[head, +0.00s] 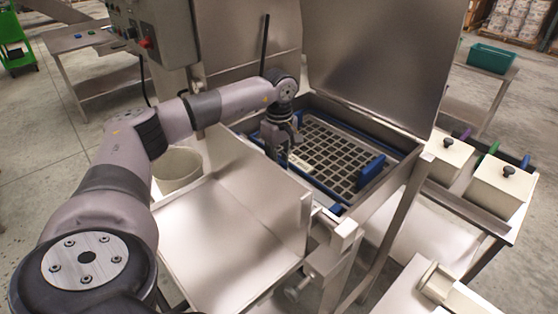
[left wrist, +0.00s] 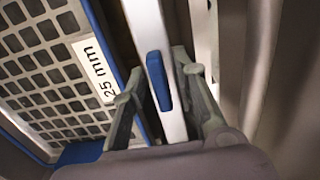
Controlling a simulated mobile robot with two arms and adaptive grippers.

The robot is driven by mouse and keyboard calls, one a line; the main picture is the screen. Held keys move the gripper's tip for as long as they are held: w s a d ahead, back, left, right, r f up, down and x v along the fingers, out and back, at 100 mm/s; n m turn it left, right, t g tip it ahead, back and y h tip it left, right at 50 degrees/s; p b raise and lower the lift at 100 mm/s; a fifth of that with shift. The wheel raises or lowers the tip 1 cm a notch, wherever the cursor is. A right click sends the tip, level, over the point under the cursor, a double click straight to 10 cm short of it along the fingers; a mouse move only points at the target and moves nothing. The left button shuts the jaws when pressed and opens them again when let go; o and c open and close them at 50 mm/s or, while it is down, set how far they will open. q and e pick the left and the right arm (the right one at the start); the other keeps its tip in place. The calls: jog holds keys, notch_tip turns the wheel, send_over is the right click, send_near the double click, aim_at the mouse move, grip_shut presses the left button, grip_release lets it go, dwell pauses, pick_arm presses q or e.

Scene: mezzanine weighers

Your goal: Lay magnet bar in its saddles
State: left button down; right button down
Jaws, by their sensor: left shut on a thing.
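My left gripper (head: 280,150) reaches down inside an open steel box, at the left side of a grid screen (head: 335,150). The screen (left wrist: 40,62) carries a "25 mm" label (left wrist: 93,70). A blue upright handle (head: 371,169) stands on the screen's right side. My right gripper is not in view.
A raised steel lid (head: 385,60) stands behind the box, and a flat steel panel (head: 225,225) lies in front. A pale bucket (head: 177,170) stands at the left. Lidded boxes (head: 500,183) sit on the right bench. A control box (head: 155,30) hangs near my arm.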

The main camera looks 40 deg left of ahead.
aim_at(280, 159)
pick_arm(q)
jog(key=shift+r, duration=0.1)
jog(key=c, duration=1.5)
grip_release()
jog(key=o, duration=0.3)
jog(key=shift+w+f, duration=0.1)
jog(key=shift+f, duration=0.1)
jog(key=shift+s+d+f, duration=0.1)
jog(key=shift+s+f, duration=0.05)
jog(key=shift+s, duration=0.05)
notch_tip(280, 159, up, 13)
jog(key=shift+w, duration=0.25)
